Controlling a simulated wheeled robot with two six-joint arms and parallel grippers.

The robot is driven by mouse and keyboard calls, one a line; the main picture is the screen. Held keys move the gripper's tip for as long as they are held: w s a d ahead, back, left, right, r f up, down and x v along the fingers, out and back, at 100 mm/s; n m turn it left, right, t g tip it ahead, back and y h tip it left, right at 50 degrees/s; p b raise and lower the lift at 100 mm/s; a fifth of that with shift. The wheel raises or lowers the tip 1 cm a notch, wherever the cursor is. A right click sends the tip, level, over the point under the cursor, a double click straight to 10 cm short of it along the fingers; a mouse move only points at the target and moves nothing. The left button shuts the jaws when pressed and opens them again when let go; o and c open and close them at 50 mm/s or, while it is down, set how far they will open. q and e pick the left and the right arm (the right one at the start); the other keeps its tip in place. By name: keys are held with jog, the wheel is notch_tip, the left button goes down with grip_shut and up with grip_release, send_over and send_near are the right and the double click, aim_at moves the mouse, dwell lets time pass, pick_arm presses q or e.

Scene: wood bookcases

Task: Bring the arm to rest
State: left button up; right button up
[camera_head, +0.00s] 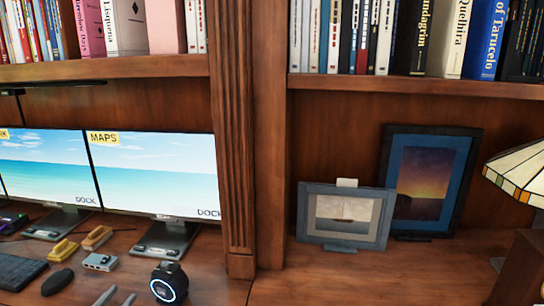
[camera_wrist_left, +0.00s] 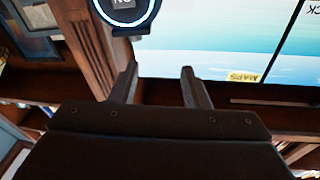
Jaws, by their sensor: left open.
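The rest of the left arm is out of the head view. A round black device with a glowing blue ring (camera_head: 168,283) stands to the right of the fingertips; it also shows at the top of the left wrist view (camera_wrist_left: 125,14). My right gripper is in neither view.
Two monitors (camera_head: 155,175) stand behind the gripper. A small grey box (camera_head: 100,262), a mouse (camera_head: 57,281) and a keyboard (camera_head: 18,270) lie left of it. A wooden pillar (camera_head: 232,130) divides the desk from the picture frames (camera_head: 345,243) and lamp (camera_head: 520,175). Shelves of books (camera_head: 420,38) hang above.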

pick_arm(q)
jog(key=s+d+f+n+g+y, duration=0.3)
jog(key=s+f+n+g+y, duration=0.45)
jog(key=s, duration=0.75)
jog(key=s+d+f+m+g, duration=0.15)
jog(key=s+d+g, duration=0.25)
jog(key=s, duration=0.5)
jog(key=s+d+f+m+g, duration=0.1)
jog(key=s+d+f+g, duration=0.25)
jog(key=s, duration=0.55)
notch_tip(320, 180, down, 24)
jog(key=a+g+h, duration=0.1)
jog(key=a+g, duration=0.1)
jog(key=s+d+f+p, duration=0.1)
jog(key=s+f, duration=1.3)
jog(key=shift+s+g+h, duration=0.35)
jog(key=shift+s+g, duration=0.05)
jog(key=shift+d, duration=0.1)
